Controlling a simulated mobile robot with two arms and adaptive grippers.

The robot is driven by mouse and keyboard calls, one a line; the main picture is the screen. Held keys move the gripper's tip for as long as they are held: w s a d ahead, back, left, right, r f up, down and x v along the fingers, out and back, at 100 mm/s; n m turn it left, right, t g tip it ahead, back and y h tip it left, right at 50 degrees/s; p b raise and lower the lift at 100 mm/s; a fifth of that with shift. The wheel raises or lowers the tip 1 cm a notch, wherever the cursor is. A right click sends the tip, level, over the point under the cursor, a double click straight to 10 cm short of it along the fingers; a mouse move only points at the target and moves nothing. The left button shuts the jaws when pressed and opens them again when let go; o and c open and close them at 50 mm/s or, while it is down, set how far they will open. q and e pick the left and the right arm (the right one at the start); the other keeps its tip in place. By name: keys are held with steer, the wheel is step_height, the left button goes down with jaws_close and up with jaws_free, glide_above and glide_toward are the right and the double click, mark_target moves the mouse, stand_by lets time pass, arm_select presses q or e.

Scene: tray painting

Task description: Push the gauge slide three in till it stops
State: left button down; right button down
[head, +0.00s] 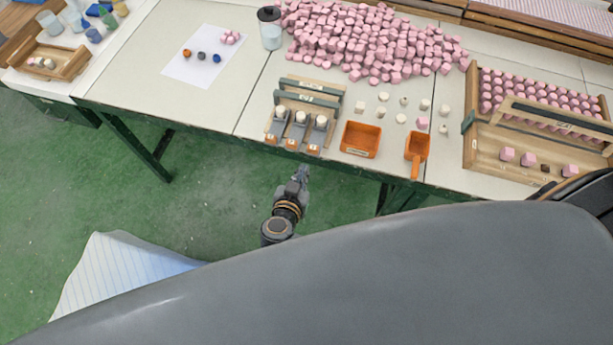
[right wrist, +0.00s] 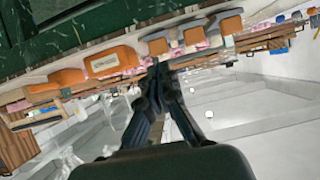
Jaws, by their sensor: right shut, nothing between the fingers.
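The wooden gauge (head: 303,97) stands near the table's front edge with three grey slides side by side. Each has a pale round piece on it and an orange front end over the table edge. The rightmost slide, likely slide three, has its orange end here (head: 314,149); it also seems to show in the right wrist view (right wrist: 157,46), beside the orange tray. My right gripper (head: 304,170) is shut and empty, in front of the table edge, just short of the slide ends. In the right wrist view its fingertips (right wrist: 160,68) appear close to that end; contact is unclear. My left gripper is not in view.
An orange tray (head: 361,140) and an orange scoop (head: 417,148) sit right of the gauge. A pink block pile (head: 370,40) lies behind. A wooden crate (head: 471,150) stands far right.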

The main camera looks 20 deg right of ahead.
mark_target(312, 153)
steer(key=shift+g, duration=0.3)
steer(key=b+x, duration=0.3)
steer(key=f+b+x, duration=0.1)
steer(key=b+x, duration=0.2)
steer(key=x, duration=0.1)
steer(key=shift+s+a, duration=0.1)
steer(key=shift+s, duration=0.05)
steer(key=shift+w+d+f+p, duration=0.15)
steer(key=shift+w+d+p, duration=0.15)
steer(key=shift+w+d, duration=0.35)
steer(key=shift+a, duration=0.15)
steer(key=shift+w, duration=0.15)
